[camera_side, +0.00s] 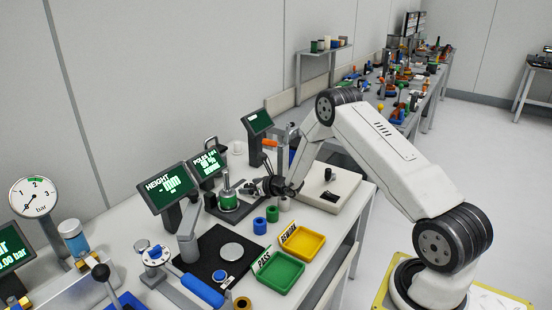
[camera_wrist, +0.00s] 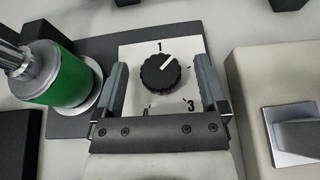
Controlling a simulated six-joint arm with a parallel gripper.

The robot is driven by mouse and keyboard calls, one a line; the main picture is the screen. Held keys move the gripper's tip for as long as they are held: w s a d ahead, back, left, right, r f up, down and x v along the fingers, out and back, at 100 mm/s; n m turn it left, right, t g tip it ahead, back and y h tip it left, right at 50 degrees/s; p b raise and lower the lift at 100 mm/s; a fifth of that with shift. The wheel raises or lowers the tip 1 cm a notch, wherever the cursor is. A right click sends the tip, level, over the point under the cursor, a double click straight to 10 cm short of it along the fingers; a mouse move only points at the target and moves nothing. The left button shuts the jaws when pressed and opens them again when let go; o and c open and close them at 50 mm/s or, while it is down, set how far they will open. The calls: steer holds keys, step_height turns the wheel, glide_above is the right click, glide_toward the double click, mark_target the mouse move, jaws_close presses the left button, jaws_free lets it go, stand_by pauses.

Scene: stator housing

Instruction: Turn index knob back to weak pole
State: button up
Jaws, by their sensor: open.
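The index knob (camera_wrist: 160,75) is a round black ribbed knob with a white pointer line, on a light plate (camera_wrist: 136,58) in the wrist view. The pointer aims up and slightly right, just right of the mark 1. A mark 3 shows at the lower right; a mark at the lower left is partly hidden by a finger. My gripper (camera_wrist: 161,92) is open, one finger on each side of the knob, with gaps on both sides. In the side view my gripper (camera_side: 275,187) is beside the green stator housing (camera_side: 228,200), and the knob is hidden there.
The green housing also stands close left of my fingers in the wrist view (camera_wrist: 62,80). A beige block (camera_wrist: 275,70) is close on the right. A green tray (camera_side: 281,274) and a yellow tray (camera_side: 303,243) are at the front.

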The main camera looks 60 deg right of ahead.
jaws_close()
stand_by(0.3)
steer(key=shift+d+n+y, duration=0.1)
steer(key=shift+n+y, duration=0.4)
steer(key=shift+y, duration=0.1)
steer(key=shift+d+n+y, duration=0.1)
steer(key=shift+n+y, duration=1)
steer(key=shift+y, duration=0.1)
steer(key=shift+w+n+g+y, duration=0.1)
steer(key=shift+n+g+y, duration=0.6)
steer(key=shift+n+y, duration=0.6)
steer(key=shift+y, duration=0.4)
